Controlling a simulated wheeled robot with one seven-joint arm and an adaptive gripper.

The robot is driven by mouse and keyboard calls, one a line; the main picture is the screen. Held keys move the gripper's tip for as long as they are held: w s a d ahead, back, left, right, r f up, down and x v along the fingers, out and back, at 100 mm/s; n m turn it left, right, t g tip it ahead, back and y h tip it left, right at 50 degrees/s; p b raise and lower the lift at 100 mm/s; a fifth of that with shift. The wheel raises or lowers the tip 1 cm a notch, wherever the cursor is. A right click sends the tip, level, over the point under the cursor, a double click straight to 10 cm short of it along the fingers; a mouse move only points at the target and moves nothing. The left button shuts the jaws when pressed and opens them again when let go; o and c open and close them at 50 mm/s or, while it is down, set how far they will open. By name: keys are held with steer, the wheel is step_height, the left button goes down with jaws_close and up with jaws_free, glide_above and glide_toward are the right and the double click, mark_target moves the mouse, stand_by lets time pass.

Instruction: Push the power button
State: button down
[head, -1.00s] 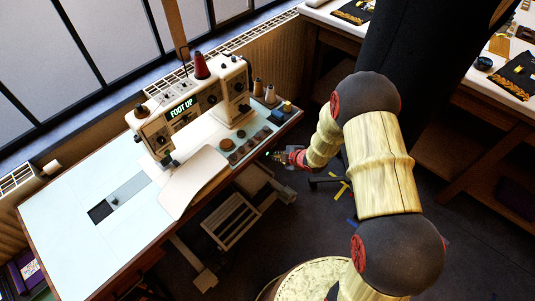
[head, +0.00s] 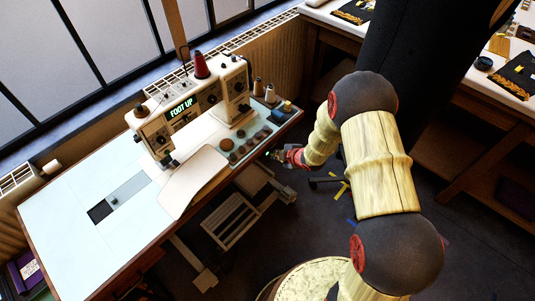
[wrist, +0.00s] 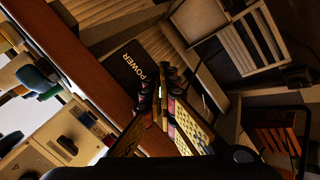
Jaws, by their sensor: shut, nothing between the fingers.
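A dark panel lettered POWER (wrist: 128,72) sits beside the table's brown edge in the wrist view. No button can be made out on it; my fingers cover the area just right of the lettering. My gripper (wrist: 165,75) is shut and empty, with its fingertips pointing toward the panel beside the word. I cannot tell whether the tips touch it. In the head view my gripper (head: 279,155) is low beside the right front edge of the sewing table. The white sewing machine (head: 160,132) stands on the table, its display reading FOOT UP.
The sewing table (head: 70,210) has a brown edge (wrist: 65,45) close to my gripper. Thread spools (head: 258,87) and several small round items stand at its right end. A slatted pedal frame (head: 231,219) is under the table.

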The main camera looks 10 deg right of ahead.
steer(key=shift+w+a, duration=0.25)
steer(key=shift+w, duration=0.1)
stand_by(0.7)
steer(key=shift+s+d, duration=0.5)
steer(key=shift+s, duration=0.2)
steer(key=shift+s, duration=0.1)
steer(key=s+d, duration=0.1)
steer(key=s, duration=0.1)
steer(key=s+d, duration=0.2)
steer(key=shift+s+d+p, duration=0.3)
steer(key=shift+s, duration=0.05)
stand_by(0.3)
stand_by(0.4)
